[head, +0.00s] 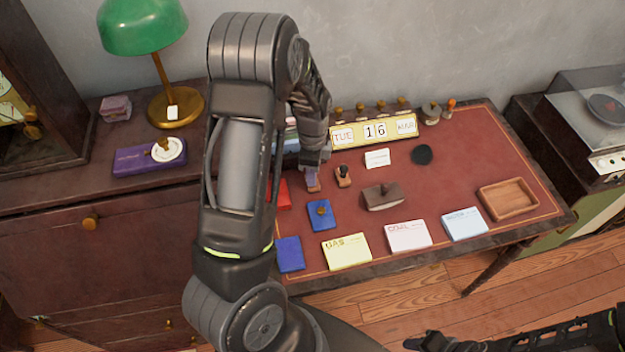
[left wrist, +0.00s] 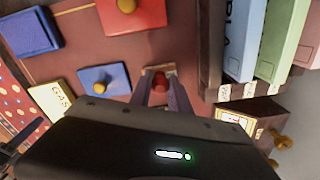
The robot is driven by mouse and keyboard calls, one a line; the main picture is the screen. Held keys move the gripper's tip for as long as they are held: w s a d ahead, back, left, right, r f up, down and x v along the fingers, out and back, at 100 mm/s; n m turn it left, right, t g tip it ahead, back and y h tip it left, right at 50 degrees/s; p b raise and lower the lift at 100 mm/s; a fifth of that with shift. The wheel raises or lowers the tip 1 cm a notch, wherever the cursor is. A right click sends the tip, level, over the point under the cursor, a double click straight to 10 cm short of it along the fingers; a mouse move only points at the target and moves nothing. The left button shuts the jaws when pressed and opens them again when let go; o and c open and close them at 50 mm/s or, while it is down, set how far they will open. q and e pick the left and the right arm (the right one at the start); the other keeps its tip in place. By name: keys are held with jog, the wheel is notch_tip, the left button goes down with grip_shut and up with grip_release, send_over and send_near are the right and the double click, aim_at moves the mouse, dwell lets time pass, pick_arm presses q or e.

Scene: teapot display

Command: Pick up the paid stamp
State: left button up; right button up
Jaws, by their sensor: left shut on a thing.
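My left gripper (head: 313,180) points down at the desk, left of the small wooden stamp with a dark handle (head: 343,176). The fingers hide most of this held stamp in the head view. I cannot read a paid mark on either stamp, nor tell whether the held one touches the desk. My right arm shows at the lower right edge of the head view, with a dark part, perhaps its gripper (head: 430,343), cut off by the frame.
A blue ink pad (head: 320,216), a blotter (head: 382,197), several bill cards including a yellow one (head: 346,251), and a wooden tray (head: 508,198) lie on the desk. A date display (head: 374,131) stands behind. A green lamp (head: 143,25) is at left. Bare desk lies before the tray.

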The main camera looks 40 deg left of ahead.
pick_arm(q)
grip_shut()
notch_tip(320, 180, up, 10)
jog(key=shift+r+b, duration=0.1)
jog(key=shift+b, duration=0.65)
dwell(0.3)
